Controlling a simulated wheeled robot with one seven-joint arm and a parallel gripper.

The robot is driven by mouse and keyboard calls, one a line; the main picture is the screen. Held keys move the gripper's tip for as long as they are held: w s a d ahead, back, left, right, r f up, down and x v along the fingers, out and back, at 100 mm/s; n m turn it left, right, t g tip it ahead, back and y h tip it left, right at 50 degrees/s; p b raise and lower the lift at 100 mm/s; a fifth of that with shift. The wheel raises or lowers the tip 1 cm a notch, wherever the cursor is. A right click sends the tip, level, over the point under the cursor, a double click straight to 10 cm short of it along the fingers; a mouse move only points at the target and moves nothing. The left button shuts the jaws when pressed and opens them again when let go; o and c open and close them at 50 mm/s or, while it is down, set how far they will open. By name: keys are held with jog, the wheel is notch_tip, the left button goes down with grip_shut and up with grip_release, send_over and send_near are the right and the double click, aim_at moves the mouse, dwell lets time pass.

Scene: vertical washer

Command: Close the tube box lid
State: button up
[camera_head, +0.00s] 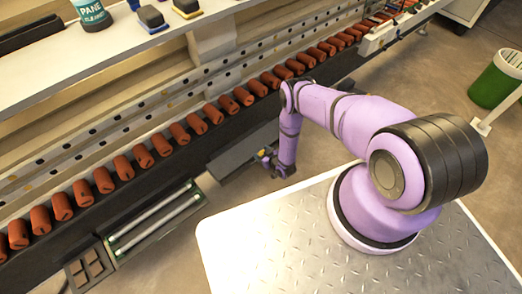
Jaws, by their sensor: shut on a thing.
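The tube box (155,222) sits low on the front of the long machine. It is open, and two pale parallel tubes with green ends show inside it. A flat dark grey panel (238,152), which looks like its lid, stands out to the right of the box. My gripper (264,156) is small in view at the right end of this panel, at the end of my purple arm. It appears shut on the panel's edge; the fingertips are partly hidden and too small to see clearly.
A row of red-brown cylinders (143,155) runs along the machine above the box. A cleaner bottle (92,14) and small blocks stand on the upper shelf. A green bin (494,84) is at the right. The floor between my base and the machine is clear.

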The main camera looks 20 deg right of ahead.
jog(key=shift+s+f, duration=0.4)
jog(key=shift+f, duration=0.1)
jog(key=o, duration=1.1)
jog(key=shift+o, duration=0.9)
jog(key=shift+w+r, duration=0.1)
jog(key=shift+w, duration=0.05)
jog(key=v, duration=1.1)
